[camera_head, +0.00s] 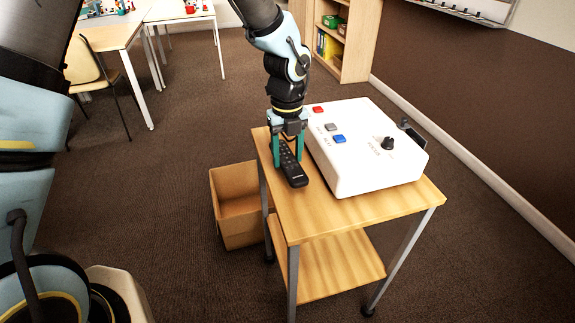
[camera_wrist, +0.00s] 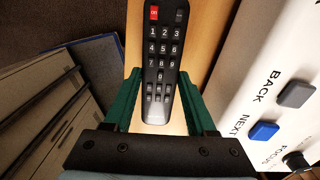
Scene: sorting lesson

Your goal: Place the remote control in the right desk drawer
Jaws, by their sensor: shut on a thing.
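The black remote control (camera_head: 293,174) lies on the small wooden cart (camera_head: 350,217), beside the white box. It shows in the wrist view (camera_wrist: 164,48) with its red button and number keys. My gripper (camera_head: 289,160) points down over the remote, with a green finger on each side of it. In the wrist view my gripper (camera_wrist: 160,90) has its fingers around the remote's lower part. The remote appears to rest on the cart top. No desk drawer can be made out in these frames.
A white box (camera_head: 365,150) with colored buttons and a black knob fills much of the cart top, close right of my gripper. An open cardboard box (camera_head: 236,205) stands on the floor left of the cart. Tables, a chair (camera_head: 88,68) and a shelf (camera_head: 345,38) stand farther back.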

